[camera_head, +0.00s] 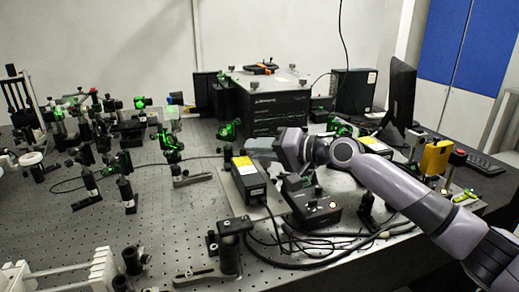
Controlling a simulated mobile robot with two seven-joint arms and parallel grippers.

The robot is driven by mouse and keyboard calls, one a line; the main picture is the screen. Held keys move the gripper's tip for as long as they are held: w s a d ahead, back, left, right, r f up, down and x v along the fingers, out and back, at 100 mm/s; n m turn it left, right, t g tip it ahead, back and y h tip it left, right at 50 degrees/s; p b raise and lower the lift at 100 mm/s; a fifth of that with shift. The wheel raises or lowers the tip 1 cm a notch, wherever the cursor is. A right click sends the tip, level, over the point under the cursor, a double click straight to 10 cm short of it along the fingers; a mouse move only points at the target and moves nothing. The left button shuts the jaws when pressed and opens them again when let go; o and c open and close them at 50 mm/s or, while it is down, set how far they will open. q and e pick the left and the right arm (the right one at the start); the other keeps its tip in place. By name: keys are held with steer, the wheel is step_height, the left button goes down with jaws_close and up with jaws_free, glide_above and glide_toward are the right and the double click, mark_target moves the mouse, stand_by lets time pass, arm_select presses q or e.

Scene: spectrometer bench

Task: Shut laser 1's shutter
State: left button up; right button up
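A black laser box (248,187) with a yellow label on top sits near the middle of the optical bench. Another box with a yellow label (375,146) stands to the right, behind my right arm. I cannot tell which one is laser 1, and no shutter can be made out clearly. My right gripper (259,149) reaches in from the right and points left, just above and behind the near laser box. Its fingers are small and partly blurred into the background, so their opening and any contact are unclear. My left gripper is not in view.
A large black instrument (272,107) stands at the back. A black control box (316,211) with loose cables lies right of the near laser. Several green-lit optics mounts (170,147) crowd the left. A post mount (229,250) stands in front. A monitor (398,92) is at right.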

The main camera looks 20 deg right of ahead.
jaws_close()
steer(key=shift+r+p, duration=0.2)
steer(key=shift+p, duration=0.4)
steer(key=h+p, duration=0.1)
steer(key=p, duration=0.1)
steer(key=r+n+g+h+p, duration=0.1)
steer(key=p, duration=0.2)
steer(key=shift+a+n, duration=0.3)
steer(key=shift+a+h+p, duration=0.1)
steer(key=shift+h+p, duration=0.2)
steer(key=shift+p, duration=0.3)
steer(key=shift+a+r+n+h, duration=0.1)
steer(key=shift+a+n+h, duration=0.15)
steer(key=shift+n+h, duration=0.4)
steer(key=n+h, duration=0.1)
steer(key=a+n+h, duration=0.1)
steer(key=h, duration=0.1)
steer(key=shift+a+r+g, duration=0.1)
steer(key=shift+r+g, duration=0.05)
steer(key=shift+g, duration=0.25)
steer(key=shift+s+a+n+h, duration=0.15)
steer(key=shift+n+h, duration=0.15)
steer(key=shift+h, duration=0.25)
steer(key=shift+w+a+n+h, duration=0.15)
steer(key=shift+n+h, duration=0.1)
steer(key=shift+h, duration=0.25)
steer(key=shift+s, duration=0.1)
